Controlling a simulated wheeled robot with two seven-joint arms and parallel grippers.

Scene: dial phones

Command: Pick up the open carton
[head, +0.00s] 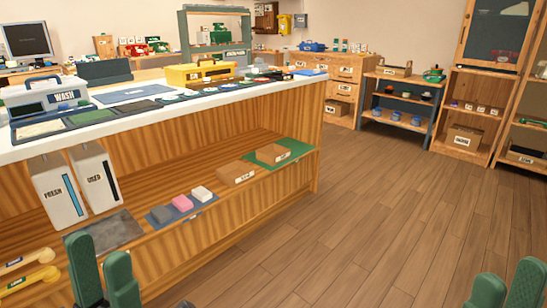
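Two brown cartons with white labels sit on the lower shelf of the long wooden counter: a nearer carton (237,173) and a farther carton (272,154) on a green mat. Another brown carton (462,138) sits low in the wooden shelf unit at the far right. I cannot tell from here which carton is open. My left gripper (104,262) shows its green fingers at the bottom left, apart and with nothing seen between them. My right gripper (507,285) shows its green fingers at the bottom right, apart and seemingly empty. Both are well short of the cartons.
The long counter (215,101) fills the left, with trays and a yellow box (198,75) on top. White bins (60,190), small coloured blocks (182,203) and yellow handles (30,282) are on its lower level. The wooden floor (350,220) to the right is clear. Shelves line the back.

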